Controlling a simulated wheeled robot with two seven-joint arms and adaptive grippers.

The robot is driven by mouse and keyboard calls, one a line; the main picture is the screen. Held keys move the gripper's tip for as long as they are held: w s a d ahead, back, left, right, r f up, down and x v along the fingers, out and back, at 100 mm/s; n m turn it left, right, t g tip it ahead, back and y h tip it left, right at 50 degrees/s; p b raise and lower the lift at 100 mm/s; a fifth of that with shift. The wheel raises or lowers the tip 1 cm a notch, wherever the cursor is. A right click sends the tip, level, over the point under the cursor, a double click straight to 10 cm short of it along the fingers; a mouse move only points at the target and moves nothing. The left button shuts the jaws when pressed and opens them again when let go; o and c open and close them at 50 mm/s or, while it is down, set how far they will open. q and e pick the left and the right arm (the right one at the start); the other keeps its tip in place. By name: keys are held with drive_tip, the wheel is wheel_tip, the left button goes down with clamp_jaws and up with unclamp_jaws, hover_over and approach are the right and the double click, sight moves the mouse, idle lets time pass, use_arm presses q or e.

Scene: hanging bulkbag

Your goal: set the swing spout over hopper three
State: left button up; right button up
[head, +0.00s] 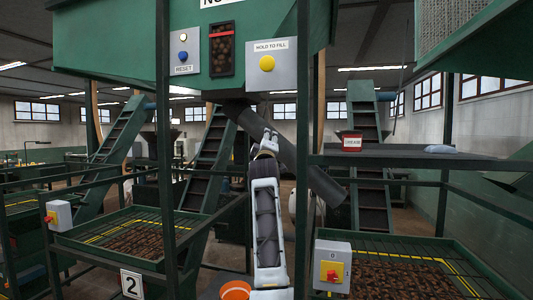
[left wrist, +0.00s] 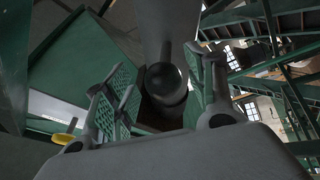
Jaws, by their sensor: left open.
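The swing spout (head: 312,172) is a dark grey tube under the green filling housing. It slopes down to the right, with its lower end above the area near the right-hand tray. My left gripper (head: 266,143) is raised in front of the spout's upper part and is open. In the left wrist view a grey tubular part (left wrist: 168,35) with a dark round end lies between the spread fingers; contact cannot be told. A tray of brown pieces (head: 458,257) stands at lower right, its number not visible. The tray marked 2 (head: 100,220) is at left. My right gripper is not in view.
A green post (head: 302,150) stands close right of my left arm. A shelf (head: 405,158) with a red tin (head: 351,142) is at right. A hold-to-fill panel (head: 271,64) hangs above. Switch boxes (head: 332,266) and an orange bucket (head: 236,290) are low in front.

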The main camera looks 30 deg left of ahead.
use_arm(q)
drive_tip(key=v, duration=1.1)
drive_tip(key=shift+s, duration=0.15)
drive_tip(key=shift+d, duration=0.1)
idle(0.6)
